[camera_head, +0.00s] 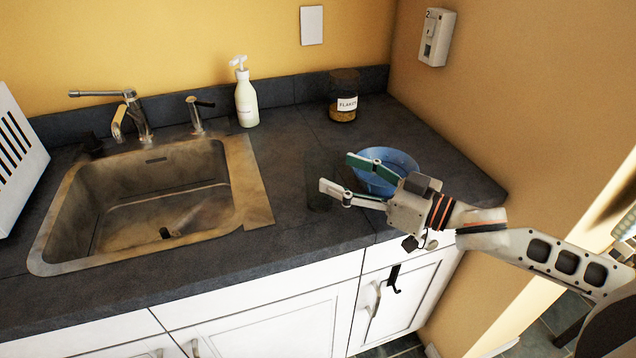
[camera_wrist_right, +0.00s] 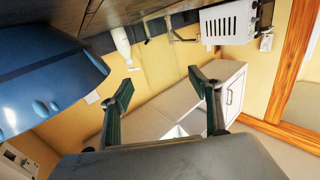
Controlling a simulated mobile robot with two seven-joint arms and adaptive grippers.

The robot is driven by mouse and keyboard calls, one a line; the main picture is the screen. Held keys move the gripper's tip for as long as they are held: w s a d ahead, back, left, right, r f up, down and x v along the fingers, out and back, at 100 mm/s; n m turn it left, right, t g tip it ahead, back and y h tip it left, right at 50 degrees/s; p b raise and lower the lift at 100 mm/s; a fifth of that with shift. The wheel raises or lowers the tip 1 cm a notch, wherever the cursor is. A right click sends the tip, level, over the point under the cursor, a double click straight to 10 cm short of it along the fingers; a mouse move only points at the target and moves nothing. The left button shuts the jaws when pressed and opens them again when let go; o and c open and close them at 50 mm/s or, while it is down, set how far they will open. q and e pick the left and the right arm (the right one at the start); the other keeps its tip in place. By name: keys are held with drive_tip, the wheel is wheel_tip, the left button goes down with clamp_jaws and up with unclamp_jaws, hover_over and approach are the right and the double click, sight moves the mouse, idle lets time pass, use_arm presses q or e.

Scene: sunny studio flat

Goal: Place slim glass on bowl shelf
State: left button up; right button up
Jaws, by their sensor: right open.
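A faint, see-through upright shape, which looks like the slim glass (camera_head: 320,182), stands on the dark counter in the head view, left of the blue bowl. My right gripper (camera_head: 338,171) is open, its fingertips pointing left at this shape. I cannot tell whether they touch it or reach around it. In the right wrist view the gripper (camera_wrist_right: 160,80) shows two spread fingers with nothing clearly seen between them. White cabinets (camera_wrist_right: 224,92) show beyond the fingers in that tilted view; I cannot tell whether one holds the bowl shelf. My left gripper is not in view.
The blue bowl (camera_head: 398,162) sits behind and beneath the right gripper. A labelled jar (camera_head: 343,98) and a soap bottle (camera_head: 246,98) stand at the back. The sink (camera_head: 160,200) is left, with a white slotted rack (camera_head: 18,150) beyond it. The counter's front middle is clear.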

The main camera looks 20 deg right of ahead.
sight(319, 167)
drive_tip(key=shift+f+x, duration=0.15)
drive_tip(key=shift+x, duration=1.35)
drive_tip(key=shift+f+x, duration=0.1)
drive_tip(key=shift+x, duration=1.4)
drive_tip(key=shift+s+a, duration=0.1)
drive_tip(key=shift+s, duration=0.1)
drive_tip(key=c, duration=1.3)
